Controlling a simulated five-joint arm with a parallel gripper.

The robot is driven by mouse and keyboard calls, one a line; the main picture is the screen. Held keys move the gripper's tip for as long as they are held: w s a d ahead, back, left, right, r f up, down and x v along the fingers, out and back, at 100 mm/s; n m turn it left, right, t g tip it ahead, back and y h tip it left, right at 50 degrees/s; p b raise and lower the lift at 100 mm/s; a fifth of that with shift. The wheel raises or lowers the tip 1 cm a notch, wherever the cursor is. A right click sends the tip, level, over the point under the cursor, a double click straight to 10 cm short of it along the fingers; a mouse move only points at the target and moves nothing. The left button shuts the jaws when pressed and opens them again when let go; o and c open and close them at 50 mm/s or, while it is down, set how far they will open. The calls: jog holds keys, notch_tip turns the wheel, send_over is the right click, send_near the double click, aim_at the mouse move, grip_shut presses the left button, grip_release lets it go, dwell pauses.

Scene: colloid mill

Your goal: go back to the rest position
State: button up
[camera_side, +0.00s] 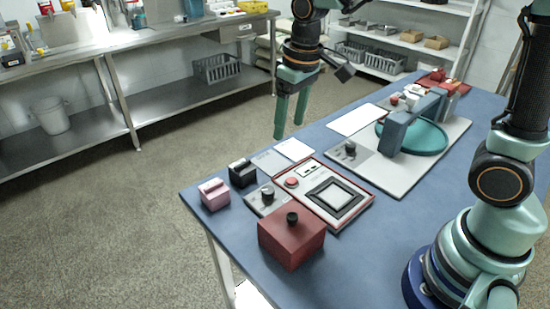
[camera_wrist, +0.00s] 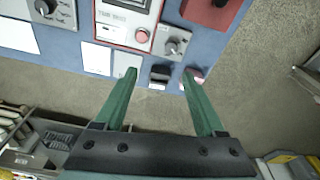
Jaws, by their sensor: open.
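My gripper (camera_side: 291,117) is green and two-fingered. In the side view it hangs in the air at the far edge of the blue table (camera_side: 330,258), fingers pointing down. In the wrist view my gripper (camera_wrist: 160,75) has its fingers spread apart with nothing between them. A black box (camera_side: 242,173) and a pink block (camera_side: 214,194) sit on the table below it and nearer the side camera. Neither finger touches anything.
A red box (camera_side: 291,239) with a black knob, a red-framed panel (camera_side: 322,195) and a grey board (camera_side: 402,181) with a teal dish (camera_side: 430,141) stand on the table. A steel bench (camera_side: 180,92) runs behind. The floor between is clear.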

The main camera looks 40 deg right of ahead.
jog(key=s+d+r+m+t, duration=0.2)
jog(key=s+d+r+t, duration=0.2)
jog(key=s, duration=0.6)
jog(key=shift+d+r, duration=0.2)
jog(key=shift+d, duration=0.85)
